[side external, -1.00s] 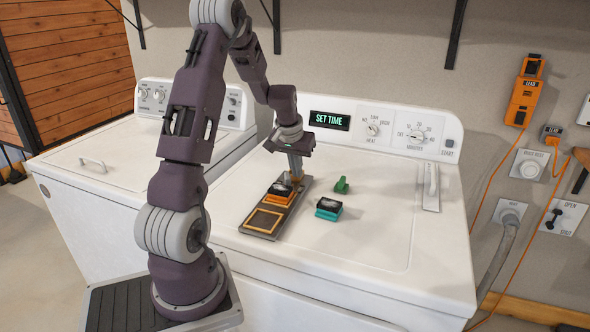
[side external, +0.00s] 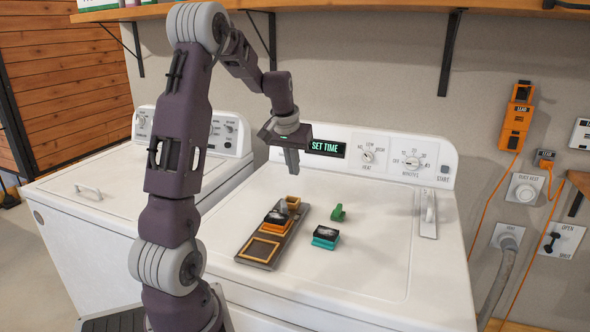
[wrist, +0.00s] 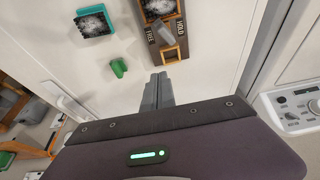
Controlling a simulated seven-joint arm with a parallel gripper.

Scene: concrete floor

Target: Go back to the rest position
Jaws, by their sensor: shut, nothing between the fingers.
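My gripper (side external: 291,172) is shut and empty, raised above the far end of a dark grey board (side external: 239,253) on the white dryer top. In the wrist view its fingertips (wrist: 159,78) point toward the board's end, clear of it. The board has an empty orange square frame (side external: 262,250) at its near end. An orange block with a dark, pale-patterned top (side external: 277,218) sits further along. A small grey piece (wrist: 165,37) lies between the printed words FREE and HOLD, beside an orange-yellow frame (wrist: 170,55).
A teal block with a patterned top (side external: 326,237) and a green piece (side external: 338,213) stand right of the board. A wooden shelf (side external: 400,8) hangs above. The front right dryer top is clear.

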